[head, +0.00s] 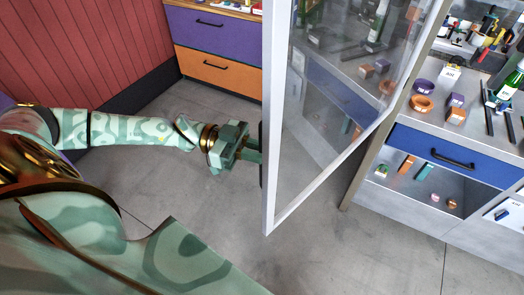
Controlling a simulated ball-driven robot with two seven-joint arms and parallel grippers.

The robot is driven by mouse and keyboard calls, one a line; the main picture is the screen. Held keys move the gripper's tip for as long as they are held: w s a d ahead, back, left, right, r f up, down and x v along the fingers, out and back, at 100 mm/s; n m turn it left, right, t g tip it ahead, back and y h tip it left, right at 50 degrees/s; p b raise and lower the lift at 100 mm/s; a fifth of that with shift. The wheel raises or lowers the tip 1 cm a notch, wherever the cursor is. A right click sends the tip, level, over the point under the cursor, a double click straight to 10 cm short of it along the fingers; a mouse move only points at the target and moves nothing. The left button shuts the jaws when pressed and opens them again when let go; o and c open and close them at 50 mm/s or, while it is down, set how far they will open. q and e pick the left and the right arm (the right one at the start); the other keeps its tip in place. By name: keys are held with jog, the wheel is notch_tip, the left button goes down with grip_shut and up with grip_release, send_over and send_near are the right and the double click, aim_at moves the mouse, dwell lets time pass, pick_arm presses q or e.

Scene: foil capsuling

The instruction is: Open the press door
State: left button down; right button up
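The press door (275,120) is a clear panel in a pale metal frame. It stands swung out from the cabinet at the right, with its near edge toward the middle of the view. My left gripper (258,150) is at the outer side of that near edge, beside a dark handle (262,168) that is mostly hidden. The fingers reach to the handle, but I cannot tell whether they are closed on it. My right gripper is not in view.
The cabinet's worktop (397,109) holds orange and purple rings, small boxes and a green bottle (510,82). Below is a blue drawer (436,150) above an open shelf. A purple and orange drawer unit (218,70) stands at the back. Grey floor (330,240) is clear in front.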

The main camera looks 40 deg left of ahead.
pick_arm(q)
jog(key=shift+a, duration=0.2)
jog(key=c, duration=1.4)
grip_release()
jog(key=b+v, duration=0.4)
jog(key=v, duration=1.2)
jog(key=shift+a, duration=0.15)
